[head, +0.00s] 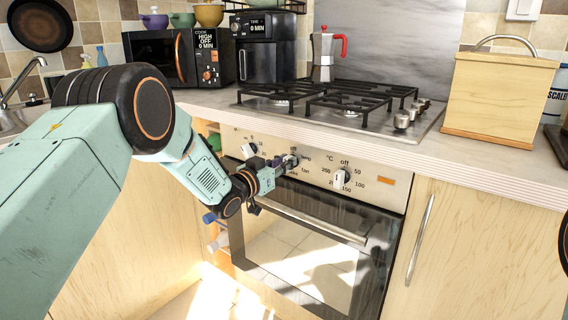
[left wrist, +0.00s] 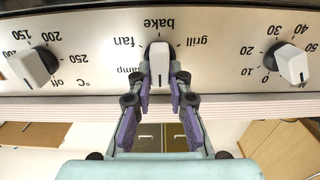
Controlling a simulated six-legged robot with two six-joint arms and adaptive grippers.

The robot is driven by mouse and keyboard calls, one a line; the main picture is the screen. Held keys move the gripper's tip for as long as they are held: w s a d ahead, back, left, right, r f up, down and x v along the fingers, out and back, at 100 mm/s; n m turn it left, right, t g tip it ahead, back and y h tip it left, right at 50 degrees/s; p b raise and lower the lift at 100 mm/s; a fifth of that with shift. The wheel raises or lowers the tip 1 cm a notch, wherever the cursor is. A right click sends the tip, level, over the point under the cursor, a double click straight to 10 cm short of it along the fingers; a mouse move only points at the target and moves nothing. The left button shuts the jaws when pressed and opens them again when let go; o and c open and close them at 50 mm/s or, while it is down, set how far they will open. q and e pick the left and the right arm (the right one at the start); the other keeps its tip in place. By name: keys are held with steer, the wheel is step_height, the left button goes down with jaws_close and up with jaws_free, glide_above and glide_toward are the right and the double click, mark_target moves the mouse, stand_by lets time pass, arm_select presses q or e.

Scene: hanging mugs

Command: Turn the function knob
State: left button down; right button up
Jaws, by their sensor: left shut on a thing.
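The function knob (left wrist: 159,60) is a white bar knob in the middle of the oven panel, among the labels fan, bake, grill and lamp, which appear upside down in the left wrist view. The bar stands upright there, with a dark line on its lower part. My left gripper (left wrist: 159,78) has one finger on each side of the knob and is shut on it. In the head view my left gripper (head: 282,163) reaches the panel from the left and largely covers this knob. My right gripper is not in view.
The temperature knob (head: 341,178) is right of the function knob in the head view; the timer knob (left wrist: 291,65) is on its other side. The oven door handle (head: 308,221) runs just below. A gas hob (head: 350,112) with a moka pot (head: 325,56) is above.

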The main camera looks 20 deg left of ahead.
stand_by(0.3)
arm_select(q)
steer(key=shift+f+m+p, duration=0.35)
steer(key=shift+m+p, duration=0.1)
steer(key=shift+m, duration=5.5)
steer(key=shift+f+m+p, duration=0.4)
steer(key=shift+m, duration=5.5)
steer(key=shift+f+m+p, duration=0.35)
steer(key=shift+m+p, duration=0.1)
steer(key=shift+m, duration=5.5)
steer(key=c, duration=1.3)
jaws_free()
